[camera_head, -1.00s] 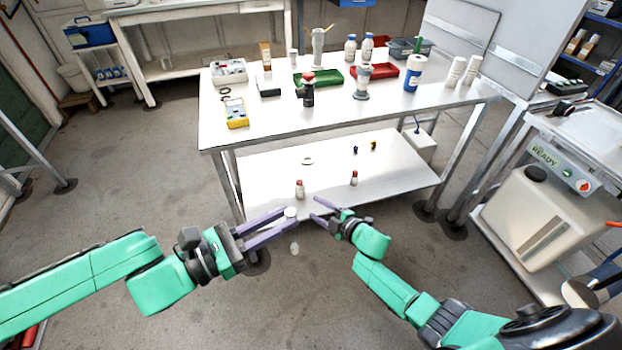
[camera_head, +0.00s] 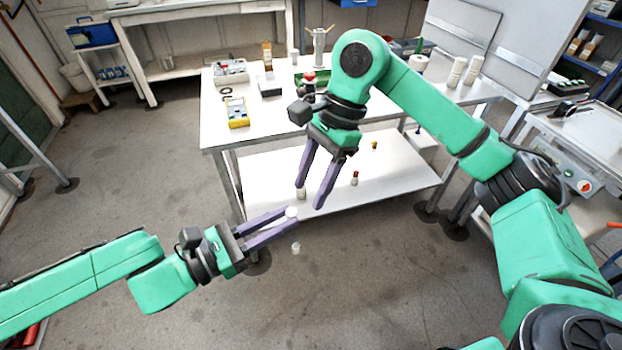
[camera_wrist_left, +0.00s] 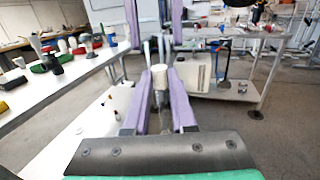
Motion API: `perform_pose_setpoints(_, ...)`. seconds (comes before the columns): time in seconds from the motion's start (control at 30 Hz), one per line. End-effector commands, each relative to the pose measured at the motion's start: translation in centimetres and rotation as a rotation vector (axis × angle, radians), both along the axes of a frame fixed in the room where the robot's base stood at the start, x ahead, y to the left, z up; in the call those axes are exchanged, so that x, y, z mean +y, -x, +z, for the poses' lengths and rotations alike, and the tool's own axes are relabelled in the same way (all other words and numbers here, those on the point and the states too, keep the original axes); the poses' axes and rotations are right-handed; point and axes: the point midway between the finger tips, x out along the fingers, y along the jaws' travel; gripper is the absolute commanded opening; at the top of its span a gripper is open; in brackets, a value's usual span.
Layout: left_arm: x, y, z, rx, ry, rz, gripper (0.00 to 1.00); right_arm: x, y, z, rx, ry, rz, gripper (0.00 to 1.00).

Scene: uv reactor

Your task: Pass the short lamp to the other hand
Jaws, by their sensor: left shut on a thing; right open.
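The short lamp shows as a white cap (camera_head: 291,212) between the tips of my left gripper (camera_head: 284,217), with a pale lower end (camera_head: 296,248) hanging below the fingers. It stands roughly upright; its middle is hidden by a finger. In the left wrist view the lamp's pale end (camera_wrist_left: 159,76) sits between the purple fingertips. My left gripper is shut on it. My right gripper (camera_head: 309,196) is open and empty, pointing down just above and right of the lamp, apart from it in the head view. Its fingers (camera_wrist_left: 155,22) also show at the top of the left wrist view.
The white workbench (camera_head: 222,132) stands behind, with bottles, trays and a yellow meter (camera_head: 238,113) on top. Its lower shelf (camera_head: 270,170) holds small red-capped vials (camera_head: 354,178). A cart with a panel (camera_head: 560,165) stands at the right. The floor in front is clear.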

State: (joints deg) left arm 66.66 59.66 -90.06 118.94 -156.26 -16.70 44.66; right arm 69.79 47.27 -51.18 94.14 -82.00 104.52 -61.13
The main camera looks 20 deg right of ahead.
Motion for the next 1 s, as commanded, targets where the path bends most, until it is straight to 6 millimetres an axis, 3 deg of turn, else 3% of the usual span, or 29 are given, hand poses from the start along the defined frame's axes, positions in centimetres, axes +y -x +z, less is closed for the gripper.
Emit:
perform_pose_setpoints(0.3, 0.0, 0.0, 0.0, 0.000, 0.000, 0.000, 0.00, 2.6, 0.9, -6.5, 0.008, -0.005, -0.001, 0.57)
perform_pose_setpoints(0.5, 0.0, 0.0, 0.0, 0.000, 0.000, 0.000, 0.00, 4.0, 1.3, -9.7, 0.006, -0.008, -0.002, 0.57)
perform_pose_setpoints(0.83, 0.0, 0.0, 0.0, 0.000, 0.000, 0.000, 0.00, 4.3, 1.3, -10.5, 0.004, -0.009, -0.004, 0.57)
perform_pose_setpoints(0.87, 0.0, 0.0, 0.0, 0.000, 0.000, 0.000, 0.00, 4.3, 1.3, -10.5, 0.004, -0.009, -0.004, 0.50)
perform_pose_setpoints(1.0, 0.0, 0.0, 0.0, 0.000, 0.000, 0.000, 0.00, 4.3, 1.3, -10.4, 0.004, -0.009, -0.004, 0.00)
